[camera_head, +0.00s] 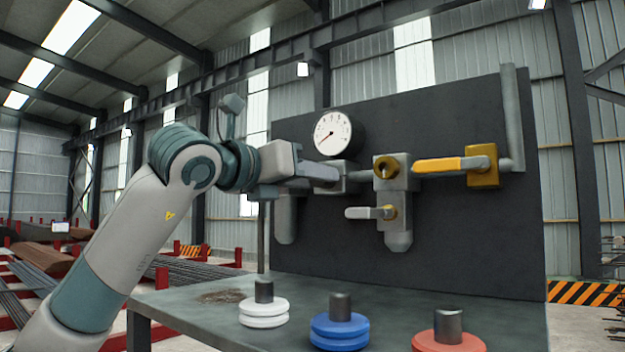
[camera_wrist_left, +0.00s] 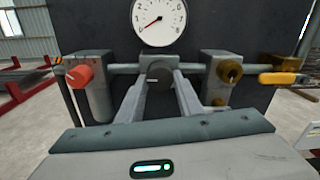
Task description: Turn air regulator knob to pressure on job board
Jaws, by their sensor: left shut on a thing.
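My left gripper (camera_head: 325,175) reaches in from the left to the pipework on the dark panel. In the left wrist view its two fingers (camera_wrist_left: 160,82) are shut on a dark grey round knob (camera_wrist_left: 157,74), directly below the pressure gauge. In the head view the gripper hides this knob. The white-faced gauge (camera_head: 332,132) also shows in the left wrist view (camera_wrist_left: 158,22); its red needle points to the lower left, near the low end of the scale. A red knob (camera_wrist_left: 80,75) sits on the fitting to the left, apart from the fingers. My right gripper is out of view.
A yellow lever valve (camera_head: 450,165), a brass fitting (camera_head: 388,168) and a smaller lever (camera_head: 370,212) are right of the gripper. The bench (camera_head: 200,300) below carries white (camera_head: 264,312), blue (camera_head: 339,330) and red (camera_head: 447,341) disc weights. No job board is readable.

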